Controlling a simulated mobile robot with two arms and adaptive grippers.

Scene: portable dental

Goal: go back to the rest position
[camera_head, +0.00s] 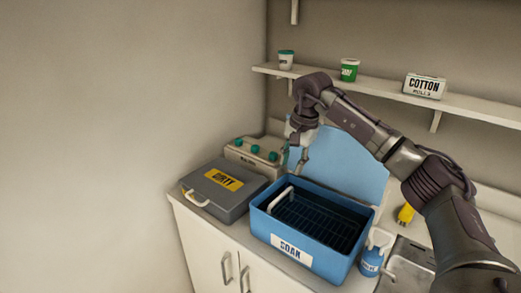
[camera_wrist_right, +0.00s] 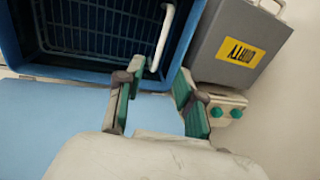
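My right arm comes in from the right in the head view. Its gripper (camera_head: 296,155) points down behind the blue soak box (camera_head: 285,228), over the back left part. In the right wrist view the two fingers (camera_wrist_right: 156,100) stand apart with nothing between them, so the gripper is open and empty. The soak box also shows in the wrist view (camera_wrist_right: 62,77), with a dark wire basket (camera_wrist_right: 100,25) and its white handle (camera_wrist_right: 161,40) inside. The box's light blue lid (camera_head: 350,165) stands up behind it. My left gripper is not in either view.
A grey case marked DIRTY (camera_head: 225,190) stands left of the soak box. Behind it is a pale unit with green knobs (camera_head: 255,153). A blue bottle (camera_head: 371,260), a sink (camera_head: 408,268) and a yellow object (camera_head: 405,214) are at right. A shelf (camera_head: 460,103) runs along the wall.

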